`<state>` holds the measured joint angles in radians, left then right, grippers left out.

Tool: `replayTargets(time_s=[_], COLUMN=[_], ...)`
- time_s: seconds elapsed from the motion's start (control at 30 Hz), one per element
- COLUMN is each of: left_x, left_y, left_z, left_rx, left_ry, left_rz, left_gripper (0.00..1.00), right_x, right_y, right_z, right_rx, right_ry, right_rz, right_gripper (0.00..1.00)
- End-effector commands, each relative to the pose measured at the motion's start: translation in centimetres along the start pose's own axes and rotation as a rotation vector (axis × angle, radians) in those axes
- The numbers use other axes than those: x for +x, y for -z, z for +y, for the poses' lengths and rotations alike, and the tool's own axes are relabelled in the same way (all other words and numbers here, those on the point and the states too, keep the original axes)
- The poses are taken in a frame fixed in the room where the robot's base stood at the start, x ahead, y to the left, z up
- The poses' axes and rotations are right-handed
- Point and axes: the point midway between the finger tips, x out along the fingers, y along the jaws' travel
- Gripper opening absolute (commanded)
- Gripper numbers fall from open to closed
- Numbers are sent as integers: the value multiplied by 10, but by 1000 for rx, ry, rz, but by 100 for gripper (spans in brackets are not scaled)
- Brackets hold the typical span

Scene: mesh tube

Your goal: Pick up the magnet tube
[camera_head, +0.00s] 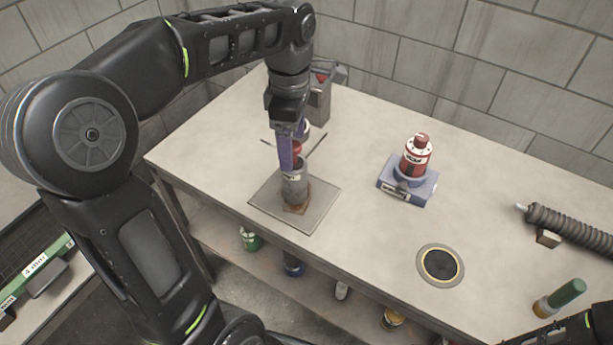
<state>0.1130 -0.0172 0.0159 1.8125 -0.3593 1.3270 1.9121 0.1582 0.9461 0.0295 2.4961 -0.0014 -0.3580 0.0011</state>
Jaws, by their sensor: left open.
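A grey tube with a red upper part (294,190) stands upright on a square metal plate (262,197) at the table's near left edge. It may be the magnet tube, but I cannot tell for sure. My left gripper (293,152) points down from above, open, with its purple fingers around or beside the tube's red top. The fingers partly hide that top, and contact is not clear. A red and white canister (415,158) stands upright in a blue-grey holder (424,190) to the right. My right gripper is out of view; only dark arm parts show at the bottom right.
A grey container (318,100) stands behind my left gripper. A round dark disc (440,264) lies near the front edge. A ribbed hose (570,228) and a green-capped cylinder (560,298) are at the right. Several cans stand on the lower shelf.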

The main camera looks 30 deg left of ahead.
Motion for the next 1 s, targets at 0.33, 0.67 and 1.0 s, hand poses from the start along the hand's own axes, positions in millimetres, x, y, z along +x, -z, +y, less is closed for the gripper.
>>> replayTargets(time_s=[0.33,0.67,1.0], left_x=[21,26,62], left_y=[0,0,-2], left_z=[0,0,-2], left_rx=[1,1,1], left_ry=[3,0,4], left_rz=[1,0,1], left_gripper=[76,76,76], right_x=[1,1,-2], right_y=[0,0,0], right_z=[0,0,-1], right_rx=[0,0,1], right_ry=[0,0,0], right_rz=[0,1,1], right_gripper=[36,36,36])
